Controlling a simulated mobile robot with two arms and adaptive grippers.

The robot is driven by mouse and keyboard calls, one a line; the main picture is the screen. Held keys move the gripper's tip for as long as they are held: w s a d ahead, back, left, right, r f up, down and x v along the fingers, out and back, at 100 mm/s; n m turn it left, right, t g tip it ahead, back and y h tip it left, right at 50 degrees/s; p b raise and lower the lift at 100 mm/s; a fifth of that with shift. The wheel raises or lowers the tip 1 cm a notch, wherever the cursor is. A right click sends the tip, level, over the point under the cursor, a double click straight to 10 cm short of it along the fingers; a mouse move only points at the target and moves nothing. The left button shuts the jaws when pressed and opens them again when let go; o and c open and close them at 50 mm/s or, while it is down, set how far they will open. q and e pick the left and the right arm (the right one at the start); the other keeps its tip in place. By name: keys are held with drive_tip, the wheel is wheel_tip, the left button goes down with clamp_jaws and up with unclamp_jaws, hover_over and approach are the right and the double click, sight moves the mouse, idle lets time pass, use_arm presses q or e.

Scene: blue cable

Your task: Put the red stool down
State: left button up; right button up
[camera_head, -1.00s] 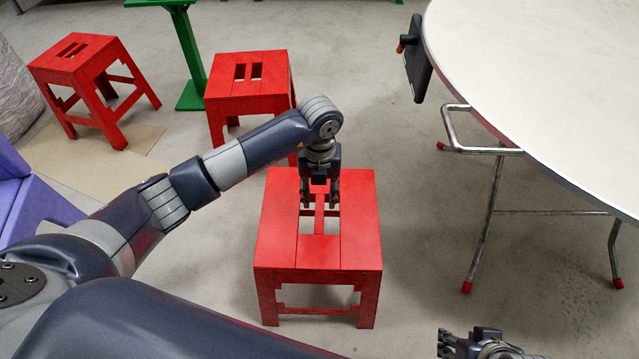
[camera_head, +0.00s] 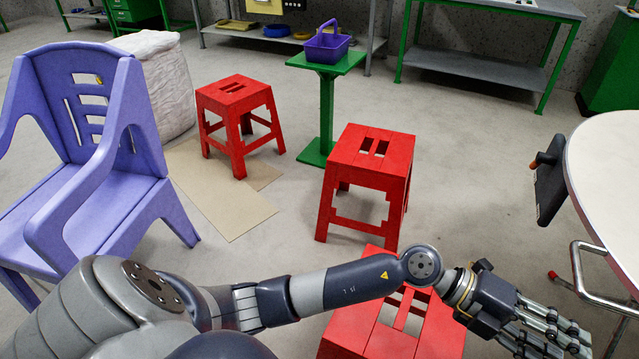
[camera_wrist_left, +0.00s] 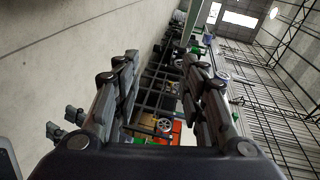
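The nearest red stool (camera_head: 345,332) is at the bottom middle of the head view, cut off by the lower edge. Its slotted seat shows, partly behind my left arm; its legs are out of view, so I cannot see them meet the floor. My left gripper (camera_head: 563,340) is to the right of this stool, turned to the right and apart from it. In the left wrist view its fingers (camera_wrist_left: 160,62) are spread with nothing between them. Two more red stools stand on the floor behind, one in the middle (camera_head: 372,158) and one farther left (camera_head: 234,97). My right gripper is not visible.
A purple chair (camera_head: 95,190) stands at left by a white sack (camera_head: 152,75) and cardboard (camera_head: 225,195). A green stand (camera_head: 326,110) holds a purple basket (camera_head: 328,46). A white round table (camera_head: 610,165) is at right. Floor between the middle stool and table is clear.

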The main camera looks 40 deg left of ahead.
use_arm(q)
wheel_tip(320, 180, up, 8)
drive_tip(key=w+a+n+t+h, duration=0.2)
drive_tip(key=n+t+h, duration=0.1)
drive_tip(key=n+t, duration=0.2)
drive_tip(key=w+a+n+t+y, duration=0.3)
drive_tip(key=a+n+t+y, duration=0.3)
drive_tip(key=a+n, duration=0.2)
drive_tip(key=w+a+n+t+y, duration=0.3)
drive_tip(key=a+n+t+y, duration=0.2)
drive_tip(key=a+n+t, duration=0.25)
drive_tip(key=s+a+f+n+g+y, duration=0.3)
drive_tip(key=a+f+n+g+y, duration=0.2)
drive_tip(key=a+f+n+y, duration=0.4)
drive_tip(key=s+a+f+g, duration=0.1)
drive_tip(key=s+f+g, duration=0.2)
drive_tip(key=s+f, duration=0.2)
drive_tip(key=s+a+f+n+g, duration=0.1)
drive_tip(key=s+a+f+g, duration=0.1)
drive_tip(key=s+f, duration=0.3)
drive_tip(key=s+a+f+n+g, duration=0.1)
drive_tip(key=s+f+g, duration=0.2)
drive_tip(key=s+f, duration=0.2)
drive_tip(key=shift+a+f+g, duration=0.2)
drive_tip(key=shift+a+g, duration=0.15)
drive_tip(key=s+d+f+g+h, duration=0.1)
drive_tip(key=s+f+g, duration=0.2)
drive_tip(key=s, duration=0.6)
drive_tip(key=shift+g, duration=0.4)
